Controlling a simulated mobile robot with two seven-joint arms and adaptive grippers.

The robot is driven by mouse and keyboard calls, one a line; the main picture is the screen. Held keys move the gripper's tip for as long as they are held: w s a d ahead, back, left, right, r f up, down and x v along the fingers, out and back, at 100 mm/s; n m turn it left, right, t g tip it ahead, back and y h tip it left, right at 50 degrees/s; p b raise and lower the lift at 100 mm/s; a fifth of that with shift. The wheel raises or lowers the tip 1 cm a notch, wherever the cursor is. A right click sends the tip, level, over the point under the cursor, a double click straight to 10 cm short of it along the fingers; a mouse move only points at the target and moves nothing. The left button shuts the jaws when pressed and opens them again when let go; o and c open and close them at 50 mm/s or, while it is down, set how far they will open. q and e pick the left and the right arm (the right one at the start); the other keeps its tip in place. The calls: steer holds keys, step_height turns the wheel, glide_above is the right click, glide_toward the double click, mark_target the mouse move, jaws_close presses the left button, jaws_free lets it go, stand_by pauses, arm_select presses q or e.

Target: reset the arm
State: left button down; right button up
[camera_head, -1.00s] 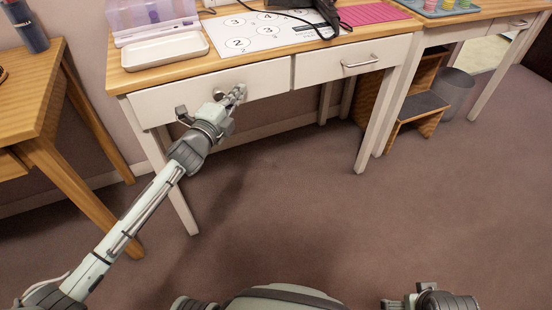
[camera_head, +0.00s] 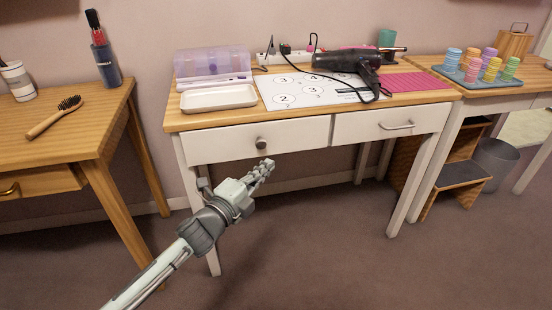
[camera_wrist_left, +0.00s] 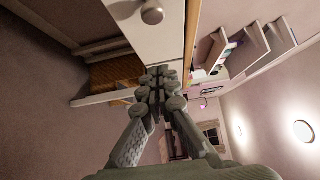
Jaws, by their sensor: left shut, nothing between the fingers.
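My left arm comes in from the lower left in the head view. Its left gripper (camera_head: 264,169) is in front of the white desk, just below the left drawer (camera_head: 257,141) and its round knob (camera_head: 261,143). The fingers are together and hold nothing. In the left wrist view the gripper (camera_wrist_left: 158,78) also shows shut and empty, with the knob (camera_wrist_left: 152,13) above it and apart from the fingers. The left drawer looks closed. My right gripper is not in view.
The desk top holds a white tray (camera_head: 219,97), a clear purple-tinted box (camera_head: 212,64), a numbered sheet (camera_head: 296,100), a hair dryer (camera_head: 348,63) and a pink mat (camera_head: 420,82). A wooden table (camera_head: 90,118) stands left. A step stool (camera_head: 459,174) and bin (camera_head: 493,163) are right. Open floor lies in front.

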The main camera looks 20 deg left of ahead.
arm_select(q)
steer(key=s+a+f+n+g+y, duration=0.3)
steer(key=s+f+n, duration=0.2)
steer(key=f, duration=0.2)
steer(key=s+a+f+n+g+y, duration=0.25)
steer(key=s+f+n, duration=0.2)
steer(key=f, duration=0.25)
steer(key=s+d+f+n+g, duration=0.1)
steer(key=s+f+n+g, duration=0.3)
steer(key=s, duration=0.5)
steer(key=s+d+f+n+g, duration=0.1)
steer(key=s+f+n+g, duration=0.4)
steer(key=s+f, duration=0.3)
steer(key=shift+s, duration=0.8)
steer(key=shift+f+h, duration=0.1)
steer(key=shift+h, duration=0.25)
